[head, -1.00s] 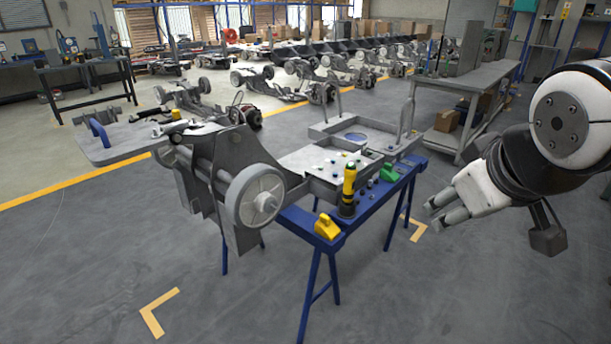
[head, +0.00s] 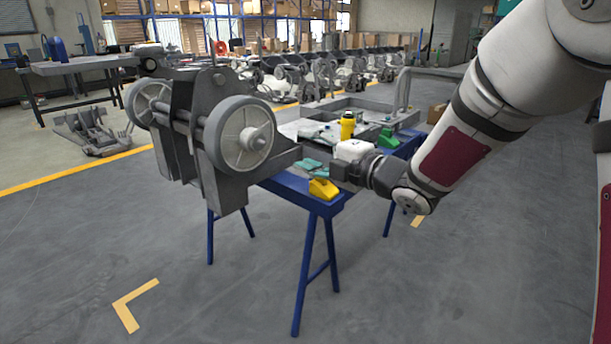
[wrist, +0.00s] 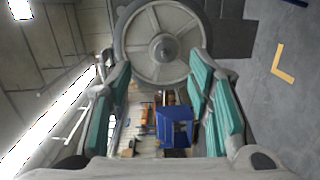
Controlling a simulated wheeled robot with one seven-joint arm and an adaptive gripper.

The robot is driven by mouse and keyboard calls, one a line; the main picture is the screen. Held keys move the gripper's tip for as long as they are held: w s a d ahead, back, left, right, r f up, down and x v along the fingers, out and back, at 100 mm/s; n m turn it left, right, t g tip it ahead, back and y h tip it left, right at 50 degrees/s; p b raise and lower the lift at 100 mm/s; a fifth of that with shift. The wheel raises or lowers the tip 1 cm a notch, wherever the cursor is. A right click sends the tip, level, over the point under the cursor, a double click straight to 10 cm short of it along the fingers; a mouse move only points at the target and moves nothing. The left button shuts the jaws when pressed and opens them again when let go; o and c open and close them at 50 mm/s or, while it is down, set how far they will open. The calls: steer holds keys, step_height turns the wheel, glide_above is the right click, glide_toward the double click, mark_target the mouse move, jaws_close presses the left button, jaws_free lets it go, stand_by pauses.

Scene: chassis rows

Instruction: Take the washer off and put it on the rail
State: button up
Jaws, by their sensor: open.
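A grey spoked wheel (head: 240,136) stands upright on the near end of the chassis axle, with a protruding hub (head: 258,139). In the wrist view the wheel (wrist: 135,40) fills the top, its hub (wrist: 163,48) facing me. I cannot make out a separate washer on the hub. My gripper (head: 312,167) is to the right of the wheel and a little lower, apart from it. In the wrist view the teal-padded fingers of my gripper (wrist: 162,98) are spread, with nothing held between them. I cannot tell for sure which part is the rail; a blue trestle beam (head: 330,204) runs below my gripper.
A yellow block (head: 323,189) sits on the blue beam just below my gripper. A yellow bottle (head: 347,126) and a green block (head: 387,138) stand behind my gripper. A second wheel (head: 147,104) is at the axle's far end. The floor in front is clear.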

mark_target(265, 142)
steer(key=shift+n+g+y, duration=0.4)
steer(key=shift+n+y, duration=0.2)
steer(key=x, duration=0.3)
steer(key=f+p+x, duration=0.1)
steer(key=x, duration=0.2)
steer(key=s+x, duration=0.1)
steer(key=x, duration=0.2)
steer(key=shift+w+a+f, duration=0.25)
steer(key=shift+a+f, duration=0.05)
steer(key=shift+a, duration=0.35)
steer(key=shift+x, duration=1.25)
